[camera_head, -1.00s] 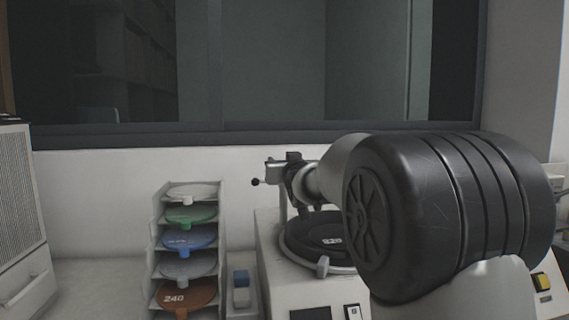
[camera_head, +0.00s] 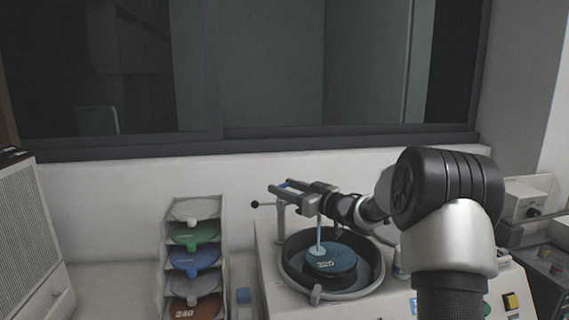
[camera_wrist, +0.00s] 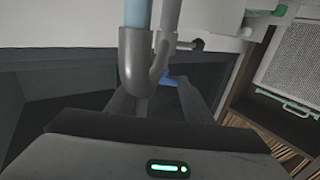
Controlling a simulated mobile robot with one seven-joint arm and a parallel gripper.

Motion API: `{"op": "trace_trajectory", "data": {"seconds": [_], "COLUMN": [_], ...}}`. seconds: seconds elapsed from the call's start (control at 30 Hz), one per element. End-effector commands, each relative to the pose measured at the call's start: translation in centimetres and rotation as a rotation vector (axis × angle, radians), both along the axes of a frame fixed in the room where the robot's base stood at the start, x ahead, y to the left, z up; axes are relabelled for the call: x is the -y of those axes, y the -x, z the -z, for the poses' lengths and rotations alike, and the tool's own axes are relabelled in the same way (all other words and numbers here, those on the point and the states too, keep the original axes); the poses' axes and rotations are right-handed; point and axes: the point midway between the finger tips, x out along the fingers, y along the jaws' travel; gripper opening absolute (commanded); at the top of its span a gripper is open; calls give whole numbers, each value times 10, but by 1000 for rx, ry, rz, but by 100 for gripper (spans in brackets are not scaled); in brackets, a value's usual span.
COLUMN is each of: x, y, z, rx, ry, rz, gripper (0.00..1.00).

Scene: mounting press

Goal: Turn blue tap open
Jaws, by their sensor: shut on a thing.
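My gripper (camera_head: 280,187) reaches in from the right above the round basin of the machine. Its fingers are shut on the blue tap (camera_wrist: 172,80), a small blue lever of which only part shows between them. The grey curved spout (camera_wrist: 140,75) is close in front of the wrist camera. A light blue stream of water (camera_head: 319,235) falls from beside my gripper onto the blue disc marked 320 (camera_head: 332,262) in the basin. The stream also shows at the spout's mouth in the wrist view.
A rack (camera_head: 165,272) of coloured discs stands left of the machine, with a small blue block (camera_head: 243,295) between them. A grilled box (camera_head: 25,235) is at far left. Buttons (camera_head: 510,301) and more equipment (camera_head: 530,205) are at right. A window is behind.

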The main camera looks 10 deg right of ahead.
Motion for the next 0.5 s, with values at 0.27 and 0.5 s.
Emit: {"op": "trace_trajectory", "data": {"seconds": [0.27,0.5], "x": [5,5], "y": [-5,-7], "z": [-4,0], "rx": [0,2], "ry": [0,4], "rz": [-261,-424], "gripper": [24,24]}}
